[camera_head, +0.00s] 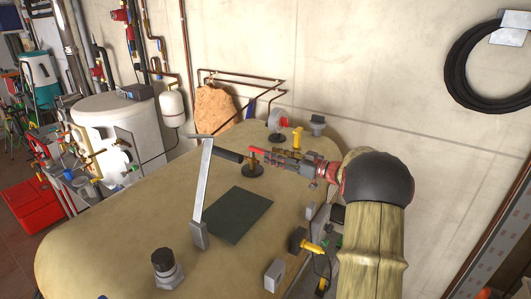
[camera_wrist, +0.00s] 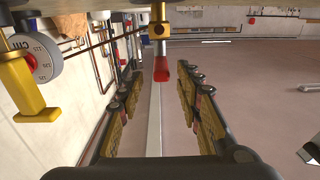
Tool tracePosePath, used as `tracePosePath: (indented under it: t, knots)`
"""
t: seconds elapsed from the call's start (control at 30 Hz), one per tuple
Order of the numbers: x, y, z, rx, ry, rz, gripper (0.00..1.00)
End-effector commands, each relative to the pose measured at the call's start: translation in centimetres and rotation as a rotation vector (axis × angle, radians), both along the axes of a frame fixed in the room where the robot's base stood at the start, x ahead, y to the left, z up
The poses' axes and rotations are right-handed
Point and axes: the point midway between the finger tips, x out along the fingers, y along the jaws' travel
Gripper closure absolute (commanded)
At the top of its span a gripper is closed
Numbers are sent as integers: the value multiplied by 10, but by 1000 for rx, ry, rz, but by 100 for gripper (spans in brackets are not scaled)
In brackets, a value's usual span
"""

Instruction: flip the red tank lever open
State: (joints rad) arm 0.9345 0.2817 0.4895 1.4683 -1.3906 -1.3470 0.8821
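The red lever (camera_head: 252,152) stands on the tank's (camera_head: 130,235) top, by a round dark base. It also shows in the wrist view (camera_wrist: 161,68) as a red tip below a grey fitting with a yellow part. My gripper (camera_head: 267,157) reaches in from the right, low over the tank, with its fingers pointing at the lever. In the wrist view my gripper (camera_wrist: 158,85) has its yellow and black fingers apart, with the red tip in the gap between their ends. I see no finger touching the lever. The fingers partly hide the lever's surroundings in the head view.
A gauge (camera_head: 277,119) and a yellow handle (camera_head: 297,136) stand behind my gripper; the gauge (camera_wrist: 35,58) is close on the left in the wrist view. A silver upright bar (camera_head: 203,180) with a black grip stands left of the lever. A dark flat plate (camera_head: 238,215) lies in front.

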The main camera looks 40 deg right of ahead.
Motion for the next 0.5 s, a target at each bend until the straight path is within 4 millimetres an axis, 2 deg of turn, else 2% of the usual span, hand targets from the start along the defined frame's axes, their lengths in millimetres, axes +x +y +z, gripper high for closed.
tracePosePath:
  t: [0.03, 0.2, 0.33, 0.5]
  knots:
    - [-11, -5, 0, 1, -1, -4, 65]
    - [-40, -15, 0, 0, -1, -3, 65]
    - [-54, -20, 0, 0, 0, 0, 65]
    - [-62, -23, 0, 0, 0, -1, 65]
